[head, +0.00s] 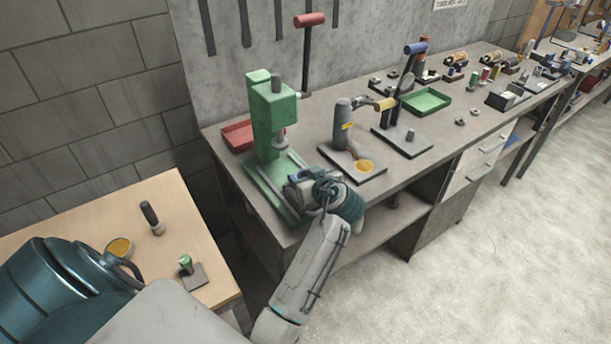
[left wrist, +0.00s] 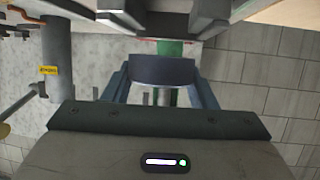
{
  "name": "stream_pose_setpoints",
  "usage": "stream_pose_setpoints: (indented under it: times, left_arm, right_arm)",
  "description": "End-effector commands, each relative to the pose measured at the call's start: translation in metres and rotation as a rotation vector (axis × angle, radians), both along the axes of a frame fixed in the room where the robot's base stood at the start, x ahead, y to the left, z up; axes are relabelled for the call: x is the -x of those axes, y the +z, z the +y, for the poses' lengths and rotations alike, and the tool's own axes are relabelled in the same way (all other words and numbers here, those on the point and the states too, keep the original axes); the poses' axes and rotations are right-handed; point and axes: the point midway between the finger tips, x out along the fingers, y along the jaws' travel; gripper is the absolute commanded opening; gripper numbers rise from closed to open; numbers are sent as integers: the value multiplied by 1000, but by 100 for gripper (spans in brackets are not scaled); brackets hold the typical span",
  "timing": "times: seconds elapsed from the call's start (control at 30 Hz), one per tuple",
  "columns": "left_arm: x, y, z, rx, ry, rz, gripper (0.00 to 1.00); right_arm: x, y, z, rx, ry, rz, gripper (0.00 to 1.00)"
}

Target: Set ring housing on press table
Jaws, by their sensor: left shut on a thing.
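The green press (head: 264,115) stands at the left end of the grey bench, with its green press table (head: 262,178) at its foot. My left gripper (head: 297,180) is low over the front right part of this table. It is shut on a dark grey curved piece, taken to be the ring housing (left wrist: 163,70), which sits between its two fingers in the left wrist view. A bit of green press shows behind the piece (left wrist: 172,47). In the head view the gripper mostly hides the piece, and I cannot tell whether it touches the table. My right gripper is not in view.
A red tray (head: 238,135) lies behind the press. A grey post fixture (head: 343,125) on a dark plate stands close to the right of my gripper. A wooden table (head: 75,215) stands at left.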

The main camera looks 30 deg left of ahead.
Motion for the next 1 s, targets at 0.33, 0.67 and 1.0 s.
stream_pose_setpoints:
  times: [0.33, 0.67, 1.0]
  left_arm:
    - [0, -4, 0, 0, 0, -1, 20]
    - [0, -8, 0, 0, 0, -1, 20]
    - [0, -12, 0, 0, 0, -1, 20]
  right_arm:
    - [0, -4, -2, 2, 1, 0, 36]
    - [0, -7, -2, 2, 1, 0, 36]
    - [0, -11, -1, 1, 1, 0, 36]
